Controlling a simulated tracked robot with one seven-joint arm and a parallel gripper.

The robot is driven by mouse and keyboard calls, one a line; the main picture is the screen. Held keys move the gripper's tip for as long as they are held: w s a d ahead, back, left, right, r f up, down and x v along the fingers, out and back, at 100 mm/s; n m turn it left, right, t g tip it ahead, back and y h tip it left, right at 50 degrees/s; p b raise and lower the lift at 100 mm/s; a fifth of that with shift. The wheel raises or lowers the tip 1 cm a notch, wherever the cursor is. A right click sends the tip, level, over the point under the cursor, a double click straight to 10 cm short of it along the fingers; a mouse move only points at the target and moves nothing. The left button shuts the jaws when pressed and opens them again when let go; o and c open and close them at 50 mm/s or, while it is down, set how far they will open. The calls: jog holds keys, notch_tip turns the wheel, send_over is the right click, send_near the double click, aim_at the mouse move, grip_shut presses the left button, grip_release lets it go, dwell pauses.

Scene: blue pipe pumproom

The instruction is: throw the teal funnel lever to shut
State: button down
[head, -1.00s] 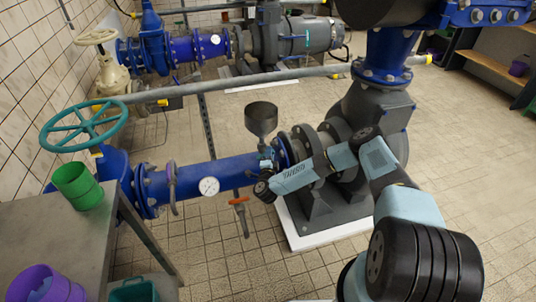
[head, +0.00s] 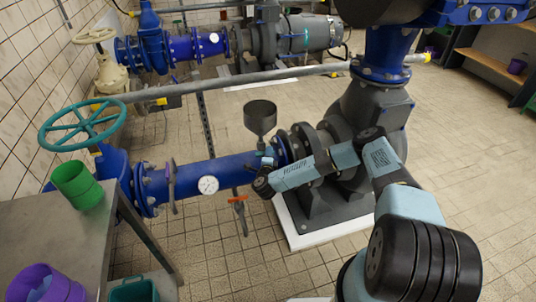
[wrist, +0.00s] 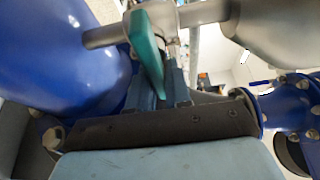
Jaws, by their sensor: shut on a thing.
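The grey funnel (head: 260,117) stands on top of the blue pipe, beside the dark pump flange. In the wrist view the teal lever (wrist: 147,48) sits on a metal valve body and reaches down between the dark fingers of my gripper (wrist: 172,85). My gripper is shut on the lever. In the head view my gripper (head: 266,163) is at the small valve under the funnel, and my wrist hides most of the lever.
The blue pipe (head: 225,170) with a gauge (head: 208,185) runs left to a large teal handwheel (head: 82,125). An orange-handled valve (head: 238,200) hangs below. A grey table (head: 60,236) with a green cup (head: 78,185) stands at left.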

jog(key=shift+d+f, duration=0.2)
jog(key=shift+f, duration=0.1)
jog(key=c, duration=1.3)
grip_release()
jog(key=shift+o, duration=0.7)
jog(key=shift+a+r, duration=0.1)
jog(key=shift+a, duration=0.05)
jog(key=s+a, duration=0.1)
jog(key=s, duration=1.2)
jog(key=shift+s+a, duration=0.25)
jog(key=shift+s, duration=0.1)
